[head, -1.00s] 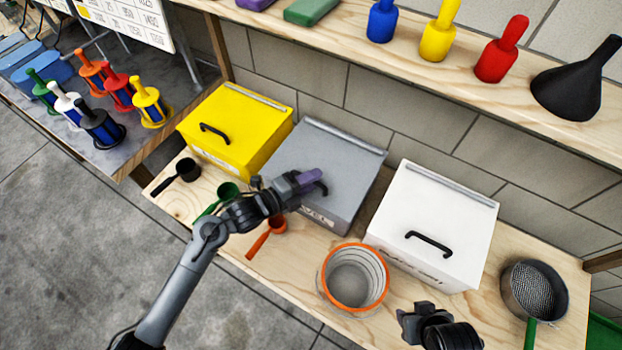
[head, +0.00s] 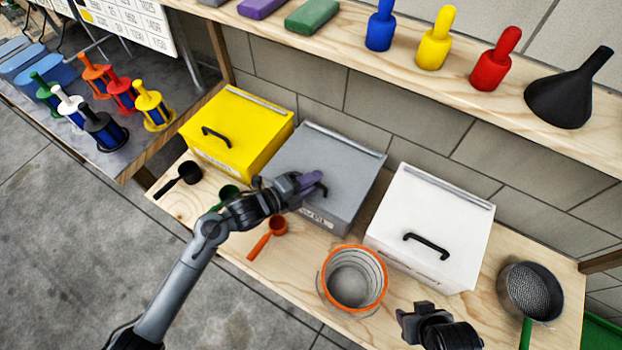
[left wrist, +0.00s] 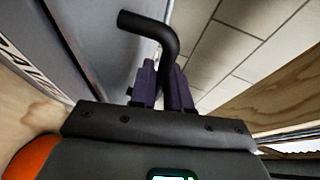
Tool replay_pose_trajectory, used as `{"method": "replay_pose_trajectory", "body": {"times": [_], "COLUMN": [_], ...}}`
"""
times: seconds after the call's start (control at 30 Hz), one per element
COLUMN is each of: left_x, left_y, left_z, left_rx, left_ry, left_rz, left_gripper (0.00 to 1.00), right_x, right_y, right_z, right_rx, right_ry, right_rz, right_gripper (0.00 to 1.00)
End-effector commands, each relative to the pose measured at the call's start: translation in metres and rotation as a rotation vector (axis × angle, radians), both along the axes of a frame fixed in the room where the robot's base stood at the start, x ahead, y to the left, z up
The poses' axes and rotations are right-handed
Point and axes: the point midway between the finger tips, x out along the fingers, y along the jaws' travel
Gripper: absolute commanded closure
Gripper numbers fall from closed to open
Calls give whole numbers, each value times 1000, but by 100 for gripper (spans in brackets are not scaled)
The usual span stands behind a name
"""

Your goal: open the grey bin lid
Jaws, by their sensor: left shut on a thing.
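The grey bin (head: 341,162) stands on the wooden bench between a yellow bin and a white bin, its lid looking shut. Its black handle (head: 322,188) is on the front part of the lid, mostly hidden by my left gripper (head: 312,180). The purple fingers of my left gripper are shut on the handle. In the left wrist view the black handle (left wrist: 150,27) runs down between the purple fingers (left wrist: 164,84). My right gripper (head: 416,314) is low at the bench's front edge, right of centre, apart from the bins; its jaw gap is not clear.
The yellow bin (head: 235,125) and the white bin (head: 430,215) stand close on either side. An orange-rimmed container (head: 380,292), an orange scoop (head: 279,226), a green scoop (head: 229,193) and a sieve (head: 531,290) are around. A shelf (head: 440,82) runs above the bins.

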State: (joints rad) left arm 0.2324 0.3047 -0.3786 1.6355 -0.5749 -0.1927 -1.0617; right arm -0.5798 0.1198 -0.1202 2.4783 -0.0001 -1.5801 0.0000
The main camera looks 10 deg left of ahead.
Motion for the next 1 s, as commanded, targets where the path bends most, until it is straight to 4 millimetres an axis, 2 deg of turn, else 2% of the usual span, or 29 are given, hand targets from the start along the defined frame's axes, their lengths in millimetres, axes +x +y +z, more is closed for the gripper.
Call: {"method": "replay_pose_trajectory", "body": {"times": [0.03,0.5,0.7,1.0], "left_x": [2,23,36,47], "left_y": [0,-10,-16,-23], "left_z": [16,73,88,98], "left_rx": [9,134,185,186], "left_ry": [14,279,389,399], "left_rz": [-1,-2,-1,-1], "left_gripper": [100,100,100,100], "right_x": [0,0,0,0], "right_y": [0,0,0,0], "right_z": [17,112,132,137], "right_rx": [0,2,2,2], "right_ry": [0,-3,-3,-2], "right_rz": [0,-1,-1,-1], "right_gripper": [57,57,57,57]}}
